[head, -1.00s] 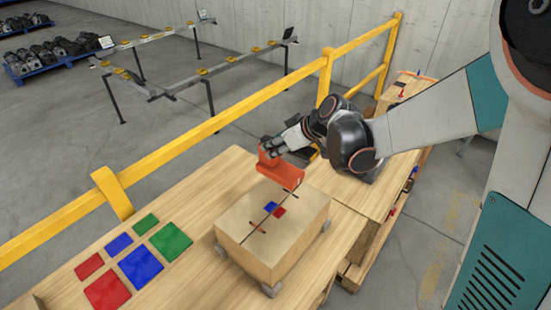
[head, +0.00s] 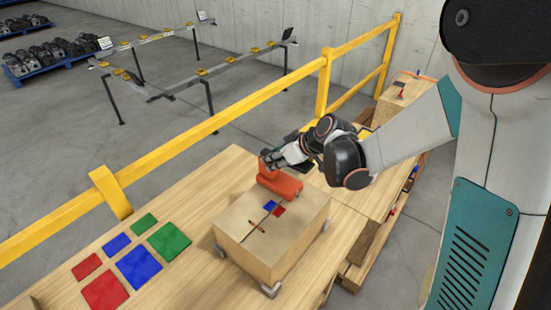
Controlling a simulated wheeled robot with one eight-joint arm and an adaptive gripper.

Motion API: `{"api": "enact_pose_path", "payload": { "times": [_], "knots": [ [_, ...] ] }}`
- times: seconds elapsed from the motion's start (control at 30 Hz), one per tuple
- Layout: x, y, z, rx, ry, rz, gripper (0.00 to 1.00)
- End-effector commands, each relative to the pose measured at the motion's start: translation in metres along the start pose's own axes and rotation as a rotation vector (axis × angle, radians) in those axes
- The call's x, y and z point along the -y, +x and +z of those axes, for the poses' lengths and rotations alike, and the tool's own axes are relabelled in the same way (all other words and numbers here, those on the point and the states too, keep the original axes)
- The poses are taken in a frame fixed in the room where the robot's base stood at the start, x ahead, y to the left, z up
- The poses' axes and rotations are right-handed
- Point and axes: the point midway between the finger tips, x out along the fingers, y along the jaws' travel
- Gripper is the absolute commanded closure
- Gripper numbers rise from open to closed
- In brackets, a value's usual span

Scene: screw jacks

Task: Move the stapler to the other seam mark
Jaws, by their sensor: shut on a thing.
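The orange-red stapler (head: 280,186) is at the far part of the cardboard box (head: 285,249), over its top seam. I cannot tell whether it touches the box top or hangs just above it. My gripper (head: 271,160) is shut on the stapler's raised upper part. A dark reddish seam mark (head: 256,226) shows on the near part of the box top. The far seam mark is hidden behind the stapler. A small blue square (head: 269,206) and a red square (head: 279,211) lie by the seam between them.
The box stands on grey corner feet on a wooden table (head: 190,220). Red, blue and green mats (head: 139,267) lie flat to the left. A yellow rail (head: 220,122) runs behind the table. More wooden crates (head: 405,103) stand at the back right.

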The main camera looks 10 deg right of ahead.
Motion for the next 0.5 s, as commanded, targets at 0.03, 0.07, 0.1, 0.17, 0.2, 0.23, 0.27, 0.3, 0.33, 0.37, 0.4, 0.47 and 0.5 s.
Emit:
{"api": "enact_pose_path", "payload": {
  "times": [0.03, 0.07, 0.1, 0.17, 0.2, 0.23, 0.27, 0.3, 0.33, 0.37, 0.4, 0.47, 0.5],
  "knots": [
    [-0.0001, 0.0011, 0.001, 0.0, 0.0, 0.0, 0.63],
    [-0.0001, 0.0007, 0.0006, 0.0, 0.0, 0.0, 0.56],
    [-0.0001, 0.0006, 0.0005, 0.0, 0.0, 0.0, 0.47],
    [-0.0001, 0.0005, 0.0004, 0.0, 0.0, 0.0, 0.47],
    [-0.0001, 0.0005, 0.0004, 0.0, 0.0, 0.0, 0.47],
    [-0.0001, 0.0005, 0.0004, 0.0, 0.0, 0.0, 0.47],
    [-0.0001, 0.0005, 0.0004, 0.0, 0.0, 0.0, 0.47],
    [-0.0001, 0.0004, 0.0004, 0.0, 0.0, 0.0, 0.47],
    [-0.0001, 0.0004, 0.0004, 0.0, 0.0, 0.0, 0.47],
    [-0.0001, 0.0004, 0.0004, 0.0, 0.0, 0.0, 0.47],
    [-0.0001, 0.0004, 0.0003, 0.0, 0.0, 0.0, 0.47],
    [0.0, -0.0003, -0.0003, 0.0, 0.0, 0.0, 0.47],
    [0.0, -0.0012, -0.0012, 0.0, 0.0, 0.0, 0.47]
  ]
}}
